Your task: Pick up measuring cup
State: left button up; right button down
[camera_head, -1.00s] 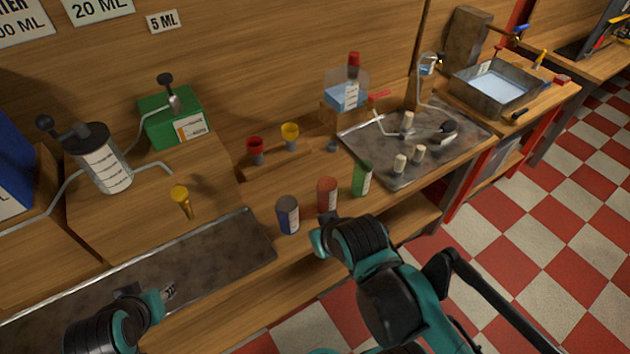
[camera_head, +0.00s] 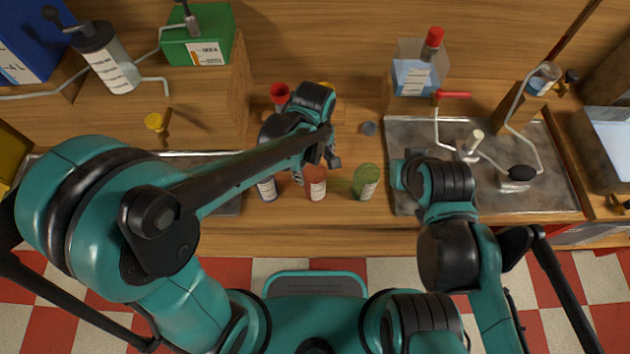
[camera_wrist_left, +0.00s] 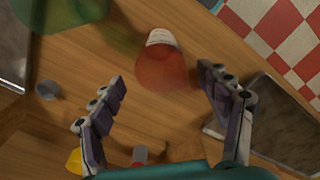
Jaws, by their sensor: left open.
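Three coloured cups with white labels stand in a row on the wooden bench: a blue cup (camera_head: 267,188), a red-orange cup (camera_head: 316,182) and a green cup (camera_head: 366,181). Which one is the measuring cup I cannot tell. My left gripper (camera_head: 318,164) is open just above and behind the red-orange cup. In the left wrist view that cup (camera_wrist_left: 163,68) lies ahead between the spread fingers, which appear apart from it. The green cup (camera_wrist_left: 62,12) is at the upper left there. My right arm's end (camera_head: 402,174) is over the right tray's left edge; its fingers are hidden.
A metal tray (camera_head: 555,190) with a bent tube and small pieces lies right. A grey knob (camera_head: 369,128) sits behind the green cup.

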aim_at(315, 171)
pick_arm(q)
jog(key=f, duration=0.2)
jog(key=b, duration=0.1)
jog(key=shift+s+d+f, duration=0.1)
jog(key=shift+d+f, duration=0.15)
jog(key=shift+f, duration=0.15)
jog(key=shift+a+f, duration=0.1)
jog(key=shift+f, duration=0.2)
notch_tip(315, 171, down, 5)
jog(key=b, duration=0.2)
jog(key=shift+s+r+b, duration=0.1)
jog(key=shift+s+b, duration=0.05)
jog(key=shift+b, duration=0.15)
jog(key=shift+r, duration=0.1)
jog(key=c, duration=1.3)
